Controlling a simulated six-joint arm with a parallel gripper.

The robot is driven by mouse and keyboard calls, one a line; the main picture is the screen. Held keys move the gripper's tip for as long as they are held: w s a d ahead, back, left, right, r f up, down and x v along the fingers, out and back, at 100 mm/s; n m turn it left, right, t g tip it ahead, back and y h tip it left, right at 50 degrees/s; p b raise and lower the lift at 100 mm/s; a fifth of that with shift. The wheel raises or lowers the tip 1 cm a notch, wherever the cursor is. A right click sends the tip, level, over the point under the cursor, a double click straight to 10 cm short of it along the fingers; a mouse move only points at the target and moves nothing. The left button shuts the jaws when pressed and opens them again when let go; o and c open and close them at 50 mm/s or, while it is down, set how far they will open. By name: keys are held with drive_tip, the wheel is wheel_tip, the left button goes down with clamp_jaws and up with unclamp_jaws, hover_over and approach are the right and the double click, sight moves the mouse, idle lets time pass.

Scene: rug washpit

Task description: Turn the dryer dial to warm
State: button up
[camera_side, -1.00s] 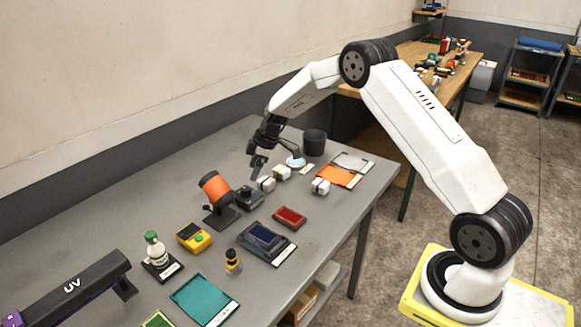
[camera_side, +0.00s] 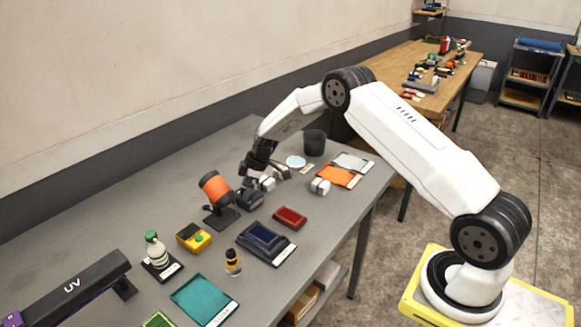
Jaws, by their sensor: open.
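The dryer (camera_side: 215,188) is an orange cylinder with dark ends, tilted on a black stand on the grey bench. A small dark box (camera_side: 250,200) sits just right of its stand; whether the dial is on this box cannot be told. My gripper (camera_side: 244,184) is open and points down, low over the back of the dark box. Its fingertips are small and partly merge with the box, so I cannot tell whether they touch it. No dial or warm mark can be made out.
White blocks (camera_side: 267,184) stand close right of my gripper. A black cup (camera_side: 314,142) and a round white dish (camera_side: 296,161) are behind right. A red tray (camera_side: 290,217) and a dark blue pad (camera_side: 266,241) lie in front. Bare bench (camera_side: 150,195) is free to the left.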

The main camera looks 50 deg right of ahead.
clamp_jaws()
drive_tip(key=shift+m, duration=0.4)
drive_tip(key=m+t+h, duration=0.1)
drive_tip(key=m, duration=0.3)
drive_tip(key=shift+h, duration=0.3)
drive_tip(key=shift+a+m+h, duration=0.1)
drive_tip(key=shift+m+h, duration=0.7)
drive_tip(key=shift+m, duration=1.4)
drive_tip(key=shift+a+m+h, duration=0.1)
drive_tip(key=shift+m+h, duration=0.8)
drive_tip(key=shift+m, duration=1.4)
drive_tip(key=shift+m+g+h, duration=0.6)
drive_tip(key=shift+m+h, duration=0.1)
drive_tip(key=shift+m, duration=1.5)
